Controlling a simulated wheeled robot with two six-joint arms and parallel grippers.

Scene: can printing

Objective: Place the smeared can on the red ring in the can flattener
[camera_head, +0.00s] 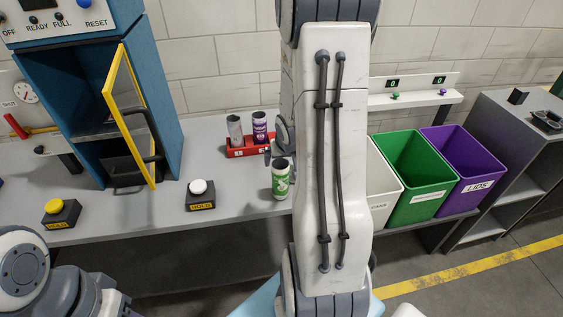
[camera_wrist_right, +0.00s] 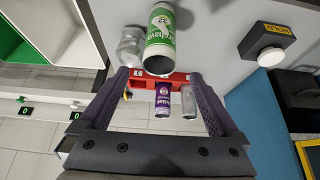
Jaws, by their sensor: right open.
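A green and white printed can (camera_head: 280,182) stands on the grey bench in the head view; it also shows in the right wrist view (camera_wrist_right: 160,40). A plain silver can (camera_wrist_right: 130,46) is beside it. A purple can (camera_head: 260,126) and a grey can (camera_head: 235,130) stand in a red rack (camera_head: 248,151). I cannot tell which can is smeared. My right gripper (camera_wrist_right: 170,76) is open and empty in the wrist view, its fingers framing the rack at a distance. In the head view my right arm mostly hides it. No red ring is visible. My left gripper is out of view.
A blue cabinet (camera_head: 165,95) has an open yellow-framed door (camera_head: 118,110). Black boxes with a white button (camera_head: 198,187) and a yellow button (camera_head: 54,206) sit on the bench. White, green (camera_head: 412,180) and purple (camera_head: 465,167) bins stand right of my right arm.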

